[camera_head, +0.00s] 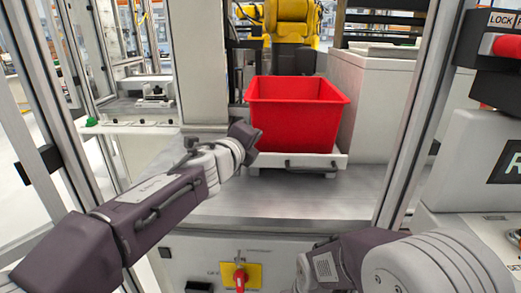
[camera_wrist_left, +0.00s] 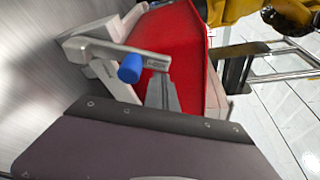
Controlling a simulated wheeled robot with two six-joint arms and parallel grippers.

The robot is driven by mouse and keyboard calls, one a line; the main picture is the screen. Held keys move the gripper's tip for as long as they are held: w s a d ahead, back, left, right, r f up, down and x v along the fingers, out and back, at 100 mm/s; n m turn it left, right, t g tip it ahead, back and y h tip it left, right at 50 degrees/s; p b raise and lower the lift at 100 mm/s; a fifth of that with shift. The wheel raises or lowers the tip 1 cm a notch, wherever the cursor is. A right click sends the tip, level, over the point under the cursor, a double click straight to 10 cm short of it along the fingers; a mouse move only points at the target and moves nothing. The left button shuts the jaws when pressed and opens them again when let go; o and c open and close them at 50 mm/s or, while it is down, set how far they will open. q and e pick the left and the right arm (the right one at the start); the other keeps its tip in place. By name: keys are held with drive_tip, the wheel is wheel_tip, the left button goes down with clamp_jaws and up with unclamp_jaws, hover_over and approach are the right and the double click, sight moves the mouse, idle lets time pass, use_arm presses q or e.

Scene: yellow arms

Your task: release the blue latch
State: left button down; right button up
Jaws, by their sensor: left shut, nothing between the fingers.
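In the head view my left gripper (camera_head: 245,136) is at the left side of the red bin (camera_head: 295,122), and the latch is hidden there. My right arm enters at the lower right; its gripper does not show.
The red bin sits on a white tray (camera_head: 325,160) with a dark handle, on a grey metal table (camera_head: 300,195). A yellow robot arm (camera_head: 290,20) stands behind. Metal posts flank the opening. A red switch on a yellow plate (camera_head: 240,277) is below the table.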

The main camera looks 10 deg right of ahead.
use_arm(q)
drive_tip(key=a+n, duration=0.1)
drive_tip(key=b, duration=0.1)
drive_tip(key=a+r+n, duration=0.1)
drive_tip(key=shift+w+a+n+h+b, duration=0.3)
drive_tip(key=shift+w+h+b, duration=0.05)
drive_tip(key=shift+h+b, duration=0.05)
drive_tip(key=shift+w+a+r+n+t+h+b, duration=0.2)
drive_tip(key=shift+a+r+n+t+b, duration=0.1)
drive_tip(key=shift+a+n, duration=0.3)
drive_tip(key=shift+w+a+r+n+t+h+b, duration=0.15)
drive_tip(key=shift+a+n+t+b, duration=0.15)
drive_tip(key=shift+a+n, duration=0.3)
